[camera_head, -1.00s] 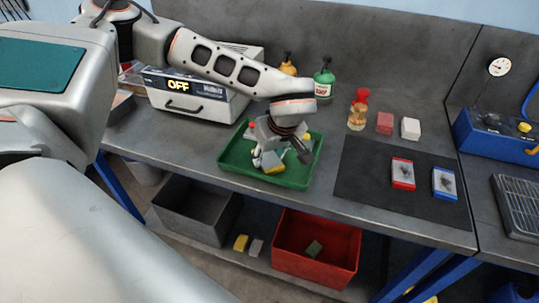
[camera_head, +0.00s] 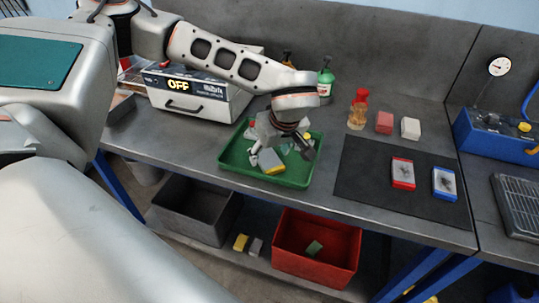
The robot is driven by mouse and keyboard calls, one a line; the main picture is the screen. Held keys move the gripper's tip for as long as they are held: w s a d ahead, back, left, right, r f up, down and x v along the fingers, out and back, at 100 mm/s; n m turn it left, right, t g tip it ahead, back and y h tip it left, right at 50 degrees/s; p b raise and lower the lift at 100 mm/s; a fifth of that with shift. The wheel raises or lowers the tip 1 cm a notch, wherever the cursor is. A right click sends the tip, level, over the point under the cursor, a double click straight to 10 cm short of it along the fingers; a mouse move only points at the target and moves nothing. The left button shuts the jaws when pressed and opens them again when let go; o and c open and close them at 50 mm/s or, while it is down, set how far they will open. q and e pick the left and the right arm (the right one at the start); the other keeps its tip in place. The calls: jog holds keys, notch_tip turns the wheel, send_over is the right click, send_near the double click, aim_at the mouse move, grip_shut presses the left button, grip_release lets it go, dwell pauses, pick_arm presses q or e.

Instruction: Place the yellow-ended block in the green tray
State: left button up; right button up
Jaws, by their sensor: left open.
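The yellow-ended block (camera_head: 273,168), grey with a yellow end, lies in the green tray (camera_head: 230,170) on the bench. It rests tilted towards the tray's front. My left gripper (camera_head: 281,153) is over the tray, pointing down, with its fingers spread wide. The block shows below and between the fingers, and the gripper partly hides it. I cannot tell whether a finger touches it. Other small pieces in the tray are mostly hidden behind the gripper. My right gripper is not in view.
A dark mat (camera_head: 360,180) right of the tray holds a red-edged block (camera_head: 403,173) and a blue-edged block (camera_head: 445,184). Bottles (camera_head: 325,85) and a white device (camera_head: 190,100) stand behind the tray. A red bin (camera_head: 318,255) and a grey bin (camera_head: 195,212) are below.

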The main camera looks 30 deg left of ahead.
pick_arm(q)
jog(key=v, duration=1)
jog(key=shift+r, duration=0.3)
jog(key=shift+s+d+f, duration=0.1)
jog(key=shift+s, duration=0.1)
